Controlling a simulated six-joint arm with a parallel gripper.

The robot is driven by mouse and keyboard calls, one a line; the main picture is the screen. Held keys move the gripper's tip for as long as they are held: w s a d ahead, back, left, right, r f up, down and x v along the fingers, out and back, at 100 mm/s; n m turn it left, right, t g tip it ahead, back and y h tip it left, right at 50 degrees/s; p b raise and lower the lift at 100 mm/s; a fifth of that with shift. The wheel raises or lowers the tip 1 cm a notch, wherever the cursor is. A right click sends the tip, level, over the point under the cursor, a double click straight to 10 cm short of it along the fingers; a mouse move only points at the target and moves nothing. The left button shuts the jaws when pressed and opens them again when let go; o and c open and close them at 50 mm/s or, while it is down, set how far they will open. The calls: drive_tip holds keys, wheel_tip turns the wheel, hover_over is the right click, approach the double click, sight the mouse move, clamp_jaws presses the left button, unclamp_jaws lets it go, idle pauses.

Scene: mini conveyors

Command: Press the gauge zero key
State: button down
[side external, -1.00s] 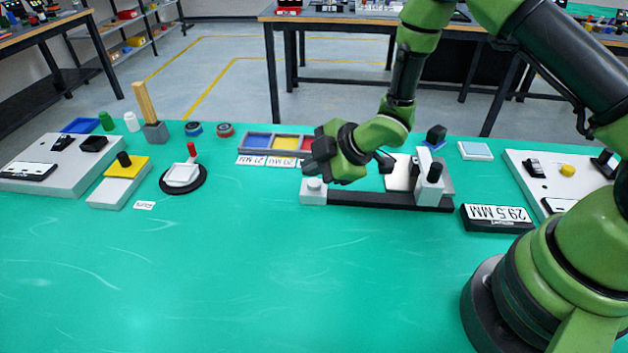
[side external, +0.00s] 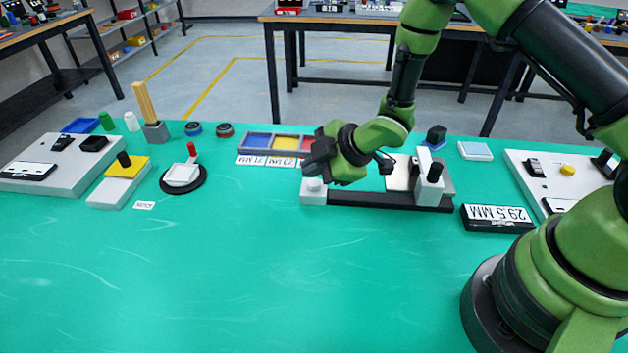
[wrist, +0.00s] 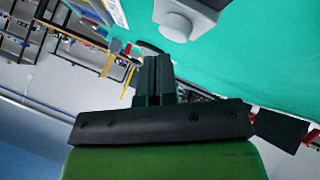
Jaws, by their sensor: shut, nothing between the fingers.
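The gauge is a dark rail (side external: 385,200) with a grey end block (side external: 313,198) at its left and a grey upright with a black knob (side external: 434,173) at its right. A pale round button (side external: 314,184) sits on the end block; it also shows in the wrist view (wrist: 175,27). The readout (side external: 497,216) beside the gauge shows 29.5 MM. I cannot tell from any marking which part is the zero key. My gripper (side external: 309,168) is shut and empty, close above the end block's button. Its fingers (wrist: 153,68) also show in the wrist view; contact cannot be told.
A tray with coloured compartments (side external: 256,142) stands behind the gripper. A round black dish (side external: 183,185) and a block with a yellow top (side external: 127,167) lie left. A grey panel with a yellow button (side external: 567,170) stands right. The green mat in front is clear.

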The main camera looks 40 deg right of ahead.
sight(314, 184)
drive_tip(key=shift+f, duration=0.35)
drive_tip(key=shift+f, duration=0.4)
idle(0.5)
idle(0.3)
drive_tip(key=shift+r, duration=0.85)
drive_tip(key=shift+r, duration=2.5)
